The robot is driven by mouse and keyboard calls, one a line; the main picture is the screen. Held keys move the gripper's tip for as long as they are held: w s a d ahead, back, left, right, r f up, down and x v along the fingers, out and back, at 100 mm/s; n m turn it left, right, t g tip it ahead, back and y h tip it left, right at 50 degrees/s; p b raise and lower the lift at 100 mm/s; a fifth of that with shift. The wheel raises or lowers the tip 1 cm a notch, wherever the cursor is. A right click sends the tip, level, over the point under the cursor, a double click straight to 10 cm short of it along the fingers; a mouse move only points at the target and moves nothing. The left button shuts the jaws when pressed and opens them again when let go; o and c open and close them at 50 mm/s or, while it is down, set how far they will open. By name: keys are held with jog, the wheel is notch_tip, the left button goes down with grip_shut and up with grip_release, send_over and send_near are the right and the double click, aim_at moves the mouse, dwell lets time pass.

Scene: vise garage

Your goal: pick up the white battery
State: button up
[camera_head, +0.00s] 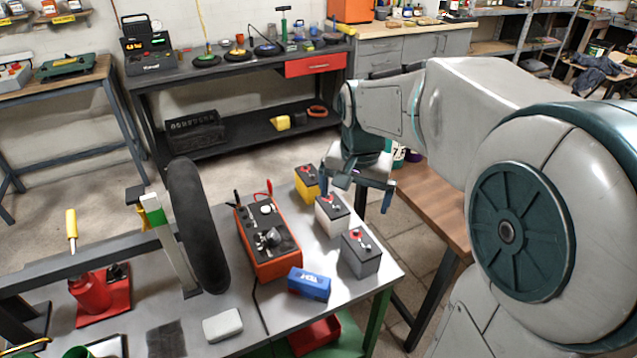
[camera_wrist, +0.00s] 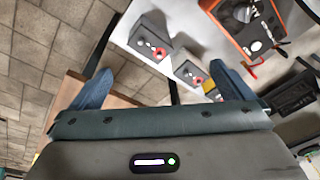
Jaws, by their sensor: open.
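The white battery (camera_head: 332,216) is a small box with a dark top and red and grey terminals. It stands upright on the grey workbench (camera_head: 225,340), between a yellow battery (camera_head: 307,183) and a grey battery (camera_head: 360,254). My gripper (camera_head: 355,192) is open and empty above the bench's right edge, just behind and right of the white battery in the head view. In the wrist view the white battery (camera_wrist: 188,72) lies beyond my open fingers (camera_wrist: 162,70), nearer the right finger. The grey battery (camera_wrist: 150,42) is farther off. The yellow battery is mostly hidden by the right finger.
An orange charger (camera_head: 266,238) with cables stands left of the batteries. A blue box (camera_head: 309,284) lies in front of it. A black tyre (camera_head: 197,226) stands farther left. A wooden-topped table (camera_head: 432,200) is right of the bench, below my arm.

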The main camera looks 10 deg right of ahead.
jog(key=w+f+m, duration=0.4)
jog(key=w, duration=0.6)
jog(key=m+g+b, duration=0.2)
jog(key=m, duration=0.3)
send_over(333, 204)
notch_tip(333, 204, down, 9)
jog(key=f, duration=0.8)
jog(key=shift+s+a, duration=0.15)
jog(key=shift+a, duration=0.15)
jog(key=shift+d+f+p, duration=0.15)
jog(key=shift+f, duration=1.15)
jog(key=shift+d+f+p, duration=0.1)
jog(key=shift+f+p, duration=0.05)
jog(key=shift+f, duration=1.15)
jog(key=c, duration=1)
jog(key=shift+w+r, duration=0.1)
jog(key=shift+w, duration=0.1)
jog(key=c, duration=0.4)
jog(key=shift+r, duration=0.1)
